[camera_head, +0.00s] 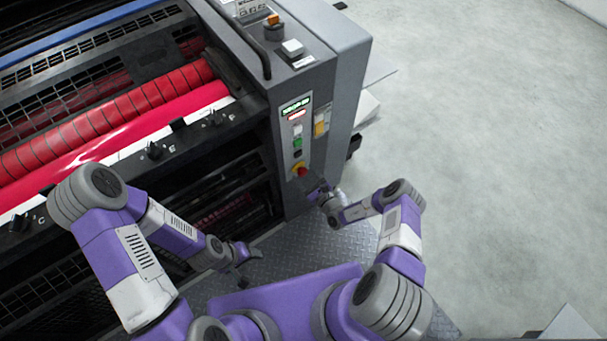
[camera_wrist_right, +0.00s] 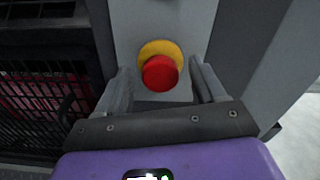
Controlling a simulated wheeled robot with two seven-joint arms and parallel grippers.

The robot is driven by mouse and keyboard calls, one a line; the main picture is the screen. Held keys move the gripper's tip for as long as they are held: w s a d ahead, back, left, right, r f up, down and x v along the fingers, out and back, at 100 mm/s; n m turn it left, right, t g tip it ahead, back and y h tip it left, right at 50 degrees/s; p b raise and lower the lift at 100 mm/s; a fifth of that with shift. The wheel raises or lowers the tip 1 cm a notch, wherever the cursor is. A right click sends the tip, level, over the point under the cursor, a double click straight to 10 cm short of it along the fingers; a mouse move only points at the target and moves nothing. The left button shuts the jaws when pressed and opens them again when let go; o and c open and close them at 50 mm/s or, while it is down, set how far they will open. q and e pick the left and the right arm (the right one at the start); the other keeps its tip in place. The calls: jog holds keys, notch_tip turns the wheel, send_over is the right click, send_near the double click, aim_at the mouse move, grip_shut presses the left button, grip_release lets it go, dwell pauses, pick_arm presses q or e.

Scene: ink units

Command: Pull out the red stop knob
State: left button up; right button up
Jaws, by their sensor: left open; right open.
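The red stop knob (camera_head: 302,171) sits on a yellow base low on the button panel of the grey machine post. In the right wrist view the knob (camera_wrist_right: 160,73) shows large, in front of its yellow collar (camera_wrist_right: 160,48). My right gripper (camera_wrist_right: 160,88) is open, with one finger on each side of the knob in the picture; I cannot tell whether they touch it. In the head view the right gripper (camera_head: 318,190) is just below and right of the knob. My left gripper (camera_head: 242,262) is open, low in front of the machine, away from the knob.
The panel (camera_head: 297,135) holds a lit display and several buttons above the knob. The press with red rollers (camera_head: 110,112) fills the left. A dark metal step plate (camera_head: 300,245) lies below my arms. The pale floor (camera_head: 480,150) at right is clear.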

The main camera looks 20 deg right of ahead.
jog(key=shift+w+a, duration=0.25)
jog(key=shift+w, duration=0.45)
